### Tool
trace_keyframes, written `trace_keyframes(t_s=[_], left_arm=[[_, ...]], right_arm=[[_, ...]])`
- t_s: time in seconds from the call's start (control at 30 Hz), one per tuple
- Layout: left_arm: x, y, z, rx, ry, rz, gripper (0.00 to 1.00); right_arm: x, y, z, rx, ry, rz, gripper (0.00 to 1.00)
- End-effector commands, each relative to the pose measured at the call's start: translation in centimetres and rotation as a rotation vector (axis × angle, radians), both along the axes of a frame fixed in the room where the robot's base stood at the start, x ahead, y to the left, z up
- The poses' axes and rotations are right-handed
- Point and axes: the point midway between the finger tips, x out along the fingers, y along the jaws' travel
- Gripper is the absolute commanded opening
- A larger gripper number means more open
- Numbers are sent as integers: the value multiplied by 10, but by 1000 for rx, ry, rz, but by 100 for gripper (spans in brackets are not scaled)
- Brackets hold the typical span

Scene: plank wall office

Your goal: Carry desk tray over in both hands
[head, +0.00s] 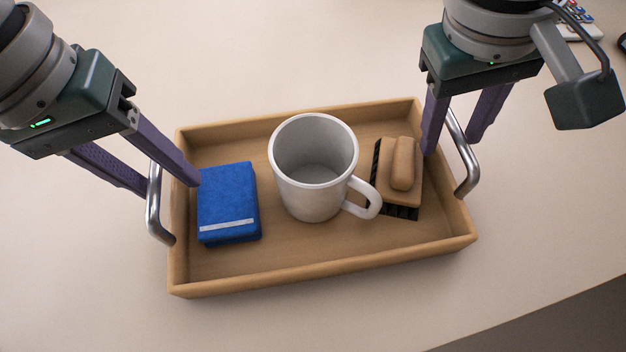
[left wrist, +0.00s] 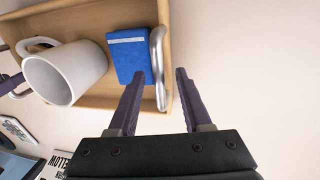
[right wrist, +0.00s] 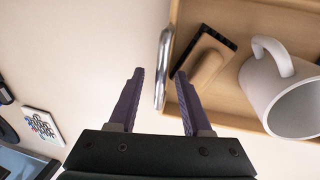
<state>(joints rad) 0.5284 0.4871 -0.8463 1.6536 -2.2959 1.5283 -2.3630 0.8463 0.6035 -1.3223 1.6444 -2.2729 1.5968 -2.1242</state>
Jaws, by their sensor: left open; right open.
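The wooden desk tray (head: 330,263) lies on the table with a metal handle at each short end. It holds a blue book-like block (head: 228,200), a white mug (head: 312,170) and a wooden brush (head: 400,172) with dark bristles. My left gripper (head: 172,188) is open at the left handle (head: 153,205), its fingers on either side of the bar, one over the tray's rim. My right gripper (head: 452,148) is open at the right handle (head: 464,155), its fingers also to either side of the bar. Both wrist views show the handles between or near the open fingers.
The pale table top (head: 80,270) is clear around the tray. Its front edge curves at the lower right. The left wrist view shows a lettered item (left wrist: 58,163) beyond the tray.

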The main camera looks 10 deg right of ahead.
Motion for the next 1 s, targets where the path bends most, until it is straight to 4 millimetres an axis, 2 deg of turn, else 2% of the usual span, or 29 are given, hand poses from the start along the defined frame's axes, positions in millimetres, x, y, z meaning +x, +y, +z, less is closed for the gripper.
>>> trace_keyframes(t_s=[0.27,0.7,1.0], left_arm=[[0,0,-1,0,0,1,49],[0,0,-1,0,0,1,1],[0,0,-1,1,0,1,0]], right_arm=[[0,0,-1,0,0,0,49],[0,0,-1,-1,0,0,0],[0,0,-1,-1,0,0,0]])
